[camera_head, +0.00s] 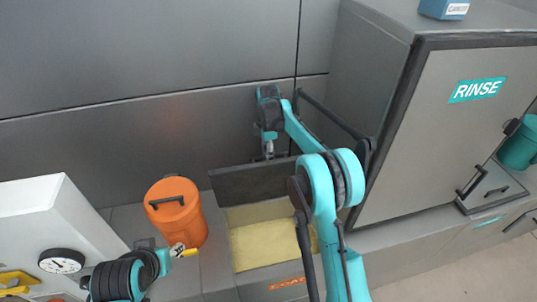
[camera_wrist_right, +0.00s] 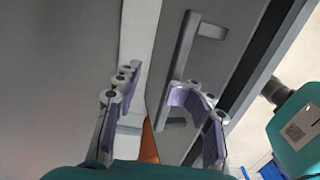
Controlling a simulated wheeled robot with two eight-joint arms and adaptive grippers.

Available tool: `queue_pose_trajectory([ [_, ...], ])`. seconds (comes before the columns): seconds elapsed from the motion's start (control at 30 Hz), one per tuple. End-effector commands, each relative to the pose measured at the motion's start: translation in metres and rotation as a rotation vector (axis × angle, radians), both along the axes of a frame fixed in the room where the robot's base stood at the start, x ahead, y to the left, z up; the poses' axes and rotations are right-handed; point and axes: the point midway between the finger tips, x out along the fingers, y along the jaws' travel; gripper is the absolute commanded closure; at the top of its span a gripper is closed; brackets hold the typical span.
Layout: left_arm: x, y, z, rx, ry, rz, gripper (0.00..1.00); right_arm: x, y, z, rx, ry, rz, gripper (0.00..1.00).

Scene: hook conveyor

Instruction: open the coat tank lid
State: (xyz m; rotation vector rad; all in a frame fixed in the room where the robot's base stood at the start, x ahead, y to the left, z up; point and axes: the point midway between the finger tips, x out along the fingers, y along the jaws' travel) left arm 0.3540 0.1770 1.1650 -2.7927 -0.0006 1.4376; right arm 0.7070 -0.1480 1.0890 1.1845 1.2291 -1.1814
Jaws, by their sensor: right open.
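The coat tank (camera_head: 285,283), with its orange COAT label, is in the middle of the head view. Its dark lid (camera_head: 245,187) stands raised at the back of the opening, and the yellow inside (camera_head: 268,245) shows. My right gripper (camera_head: 268,150) is behind the lid's upper edge, pointing down. In the right wrist view, its fingers (camera_wrist_right: 158,92) are apart with nothing gripped. A grey bar handle (camera_wrist_right: 186,45) on a dark panel shows near the right finger; I cannot tell if they touch. My left gripper (camera_head: 180,250) is by the orange canister, its fingers too small to read.
An orange canister (camera_head: 173,222) with a dark handle stands left of the tank. A grey RINSE cabinet (camera_head: 440,125) stands to the right, with a dark bar (camera_head: 335,117) at its left side. A white box with a dial (camera_head: 62,261) is at lower left. A grey wall closes the back.

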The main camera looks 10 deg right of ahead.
Motion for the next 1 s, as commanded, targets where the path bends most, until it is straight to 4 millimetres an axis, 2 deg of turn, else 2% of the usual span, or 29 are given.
queue_pose_trajectory([
  [0.83,0.000,0.000,0.002,0.000,0.000,0.000,0.60,0.000,-0.002,0.004,-0.003,-0.002,-0.003,0.69],
  [1.0,0.000,0.000,0.002,0.000,0.000,0.000,0.60,0.000,-0.002,0.021,-0.003,-0.001,-0.002,0.69],
])
